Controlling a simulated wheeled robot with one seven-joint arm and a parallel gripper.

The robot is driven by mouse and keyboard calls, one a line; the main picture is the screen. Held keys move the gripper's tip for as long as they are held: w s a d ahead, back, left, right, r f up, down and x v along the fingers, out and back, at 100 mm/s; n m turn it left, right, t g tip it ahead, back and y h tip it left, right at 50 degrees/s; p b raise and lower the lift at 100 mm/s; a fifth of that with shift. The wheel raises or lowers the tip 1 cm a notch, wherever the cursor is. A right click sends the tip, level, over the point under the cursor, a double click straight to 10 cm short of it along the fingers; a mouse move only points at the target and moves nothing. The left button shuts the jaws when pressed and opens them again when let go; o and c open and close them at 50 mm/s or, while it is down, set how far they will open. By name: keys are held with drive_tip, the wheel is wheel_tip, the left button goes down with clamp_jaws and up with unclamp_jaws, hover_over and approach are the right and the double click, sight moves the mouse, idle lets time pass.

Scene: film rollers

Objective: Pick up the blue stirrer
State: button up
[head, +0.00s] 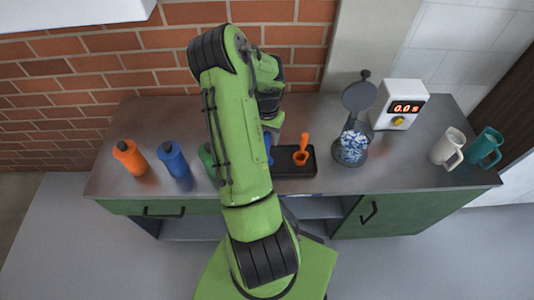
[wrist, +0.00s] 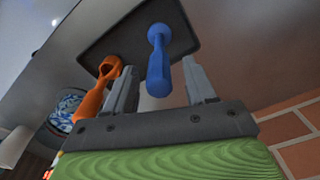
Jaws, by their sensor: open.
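The blue stirrer (wrist: 158,58) stands out from the dark tray (wrist: 185,25), with its rounded end toward the wrist camera. My gripper (wrist: 158,67) is open, with one finger on each side of the blue stirrer in the wrist view. I cannot tell whether either finger touches it. In the head view only a small part of the blue stirrer (head: 268,146) shows beside my arm, and my gripper is hidden behind the arm.
An orange scoop-like tool (head: 301,155) is on the same tray (head: 295,175), close to one finger in the wrist view. Orange (head: 129,157) and blue (head: 173,159) bottles stand left. A film-filled device (head: 352,146), timer box (head: 400,105) and mugs (head: 484,148) stand right.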

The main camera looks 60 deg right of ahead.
clamp_jaws()
idle(0.3)
